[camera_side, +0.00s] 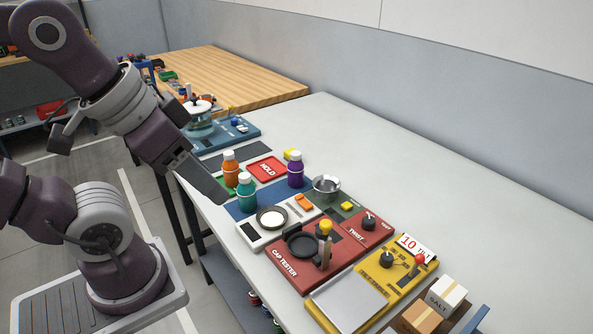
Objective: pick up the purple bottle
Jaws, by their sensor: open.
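The purple bottle (296,172) with a white cap stands upright at the back right part of a blue mat. Nothing hides it. My gripper (222,198) is at the left edge of the table, by the orange and teal bottles and well to the left of the purple one. It points down to the right and is open, with nothing seen in it. The gap between its fingers is hard to make out from this side.
An orange bottle (231,172) and a teal bottle (245,195) stand between my gripper and the purple bottle. The red cap tester (300,275) is in front.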

